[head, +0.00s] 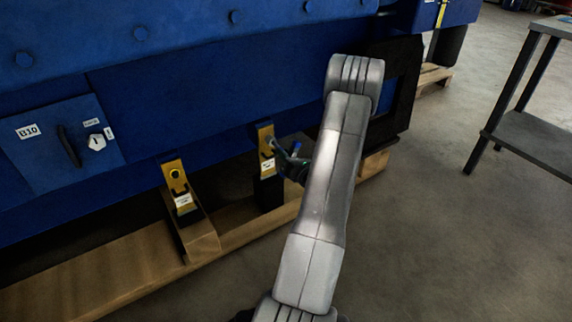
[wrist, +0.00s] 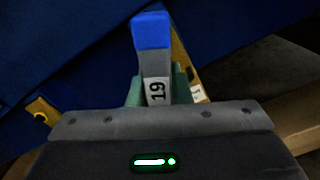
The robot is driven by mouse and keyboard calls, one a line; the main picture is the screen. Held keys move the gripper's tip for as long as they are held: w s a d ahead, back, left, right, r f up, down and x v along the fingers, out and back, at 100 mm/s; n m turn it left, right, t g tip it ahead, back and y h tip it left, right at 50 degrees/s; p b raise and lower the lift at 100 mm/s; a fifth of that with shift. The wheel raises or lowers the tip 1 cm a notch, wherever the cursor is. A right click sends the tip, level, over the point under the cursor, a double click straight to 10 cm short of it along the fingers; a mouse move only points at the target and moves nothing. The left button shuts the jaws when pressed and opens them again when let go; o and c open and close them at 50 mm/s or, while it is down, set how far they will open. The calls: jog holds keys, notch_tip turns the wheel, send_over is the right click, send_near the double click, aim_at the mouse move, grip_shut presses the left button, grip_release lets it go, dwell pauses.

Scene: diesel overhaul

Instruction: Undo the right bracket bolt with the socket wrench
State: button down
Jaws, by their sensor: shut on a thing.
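The right bracket (head: 266,165) is a yellow plate with a white label, upright on the lower side of the blue engine housing. My gripper (head: 293,165) is beside it, partly hidden behind my arm. It is shut on the socket wrench (wrist: 153,62), which has a blue end and a grey body marked 19, between teal fingers. In the head view the wrench's grey socket (head: 272,144) points at the upper part of the right bracket and covers the bolt spot. I cannot tell whether it is seated on the bolt. The right bracket (wrist: 183,58) also shows behind the wrench in the wrist view.
The left bracket (head: 173,175), with a dark bolt in its upper part, stands to the left. A panel labelled B10 (head: 68,138) is farther left. Wooden pallet beams (head: 120,268) run below the housing. A grey metal table (head: 535,140) stands at the right, with open floor before it.

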jog(key=shift+f+n+b, duration=0.3)
jog(key=shift+n+b, duration=0.85)
jog(key=shift+n, duration=0.05)
jog(key=shift+r+n, duration=0.2)
jog(key=shift+n, duration=0.4)
jog(key=shift+r+n, duration=0.15)
jog(key=shift+n, duration=0.85)
jog(key=n, duration=0.5)
jog(key=shift+s, duration=0.1)
jog(key=n, duration=0.4)
jog(key=shift+n, duration=0.4)
jog(key=n, duration=0.5)
jog(key=shift+s+y, duration=0.1)
jog(key=shift+y, duration=0.2)
